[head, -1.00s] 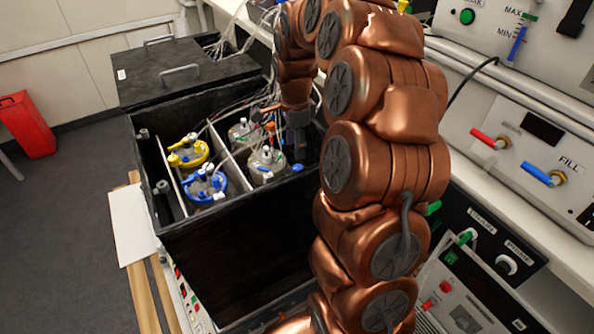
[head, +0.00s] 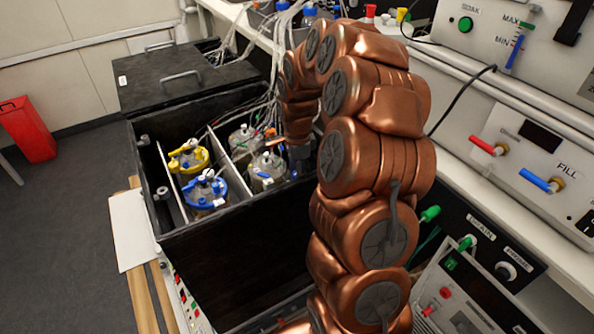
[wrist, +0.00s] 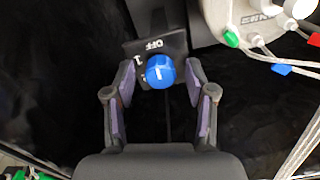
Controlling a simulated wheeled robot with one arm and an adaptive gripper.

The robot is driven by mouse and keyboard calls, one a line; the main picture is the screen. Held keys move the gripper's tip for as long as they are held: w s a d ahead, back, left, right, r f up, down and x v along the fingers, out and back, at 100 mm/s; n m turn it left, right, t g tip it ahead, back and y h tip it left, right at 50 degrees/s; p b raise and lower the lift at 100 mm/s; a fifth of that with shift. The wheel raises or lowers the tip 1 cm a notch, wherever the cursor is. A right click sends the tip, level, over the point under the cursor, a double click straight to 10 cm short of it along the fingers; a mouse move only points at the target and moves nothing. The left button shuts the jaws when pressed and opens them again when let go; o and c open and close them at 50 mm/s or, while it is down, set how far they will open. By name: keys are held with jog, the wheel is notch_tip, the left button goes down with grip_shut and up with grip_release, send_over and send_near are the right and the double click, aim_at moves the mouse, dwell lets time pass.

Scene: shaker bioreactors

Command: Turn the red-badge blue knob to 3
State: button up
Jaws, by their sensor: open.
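The blue knob (wrist: 160,70) is round with a short white line on its face, on a dark plate (wrist: 158,46) marked OFF and 1, which read upside down in the wrist view. Another mark beside the knob is partly covered. No red badge shows on the visible part of the plate. My gripper (wrist: 160,78) is open, with one purple-padded finger on each side of the knob and a gap at both sides. In the head view my gripper (head: 299,158) reaches down into the right part of the black box, and the knob is hidden there.
A pale vessel top (wrist: 258,18) with green, blue and red tips stands close at the upper right. In the head view the black box (head: 240,255) holds vessels with a yellow lid (head: 188,156) and a blue lid (head: 204,187). Tubes hang behind my arm.

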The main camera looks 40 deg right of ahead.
grip_shut()
dwell(0.4)
